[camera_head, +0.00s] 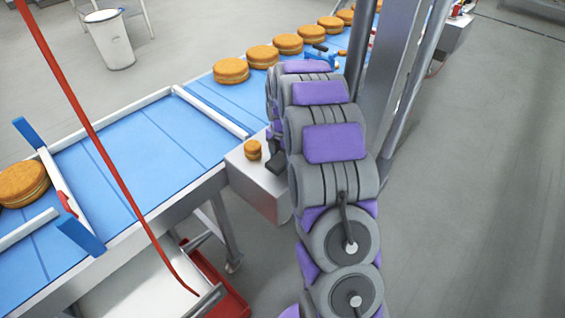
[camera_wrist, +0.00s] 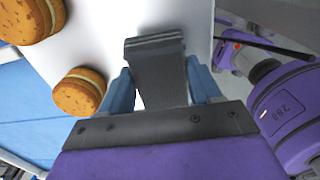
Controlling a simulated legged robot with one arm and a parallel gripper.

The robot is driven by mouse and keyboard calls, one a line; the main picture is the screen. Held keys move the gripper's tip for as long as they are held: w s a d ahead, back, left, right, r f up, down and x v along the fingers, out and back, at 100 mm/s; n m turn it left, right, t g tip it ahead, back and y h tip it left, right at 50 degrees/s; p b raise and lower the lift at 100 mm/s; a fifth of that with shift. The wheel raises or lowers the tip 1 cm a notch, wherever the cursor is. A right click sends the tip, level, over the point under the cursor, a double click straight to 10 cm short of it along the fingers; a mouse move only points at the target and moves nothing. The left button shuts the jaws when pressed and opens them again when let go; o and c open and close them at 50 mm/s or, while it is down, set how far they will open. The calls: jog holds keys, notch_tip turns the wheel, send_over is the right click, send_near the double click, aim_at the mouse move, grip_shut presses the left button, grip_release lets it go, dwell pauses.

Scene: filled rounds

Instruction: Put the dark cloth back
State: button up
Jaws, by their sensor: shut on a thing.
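The dark cloth (camera_wrist: 158,72) is a dark grey folded piece between the two blue fingers of my gripper (camera_wrist: 160,84) in the wrist view. My gripper is shut on it. The cloth's far edge shows folded layers and lies over a pale surface; I cannot tell whether it touches. In the head view a dark piece (camera_head: 276,162), apparently the cloth, shows at the right edge of the pale box top (camera_head: 245,172) beside the belt. My arm hides most of the gripper there.
Two small filled rounds (camera_head: 253,150) sit on the box top left of the cloth; the wrist view shows them too (camera_wrist: 80,92). A blue conveyor belt (camera_head: 110,160) carries larger rounds (camera_head: 231,71). A red pole (camera_head: 95,140) crosses in front. Grey floor at right is clear.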

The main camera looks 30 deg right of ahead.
notch_tip(320, 180, down, 3)
jog(key=shift+r, duration=0.2)
jog(key=shift+d, duration=0.3)
jog(key=o, duration=1.1)
jog(key=shift+a, duration=0.2)
